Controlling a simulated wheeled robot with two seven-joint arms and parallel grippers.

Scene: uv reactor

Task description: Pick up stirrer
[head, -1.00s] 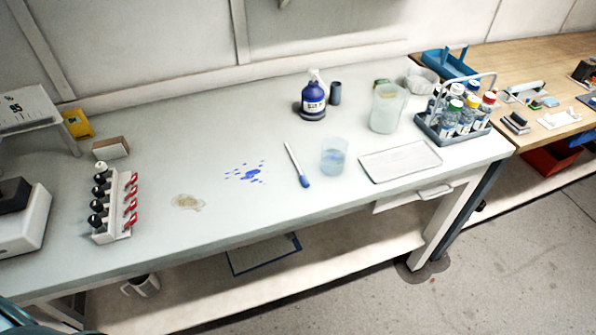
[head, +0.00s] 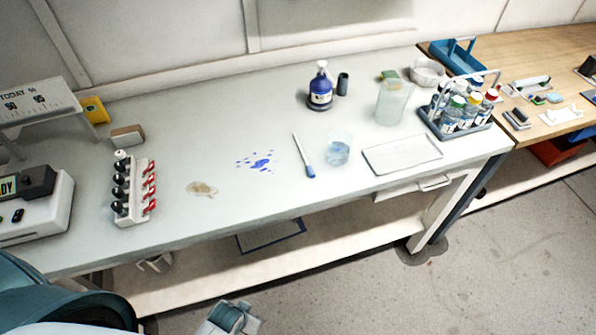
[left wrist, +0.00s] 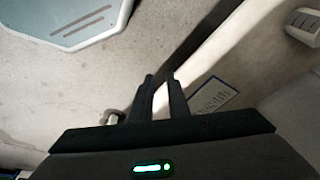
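The stirrer (head: 302,150), a thin white rod with a blue end, lies on the white bench. It is just left of a clear beaker (head: 338,149) of pale blue liquid and does not touch it. The blue end points to the bench's front edge. My left gripper (left wrist: 161,76) shows in the left wrist view with its two dark fingers a little apart and nothing between them. It is over the floor and lower shelf area, away from the stirrer, which that view does not show. My right gripper is in none of the views.
Blue spots (head: 262,162) and a brownish stain (head: 202,189) mark the bench (head: 225,215) left of the stirrer. A white tray (head: 402,155) lies right of the beaker. A blue bottle (head: 320,92) stands behind.

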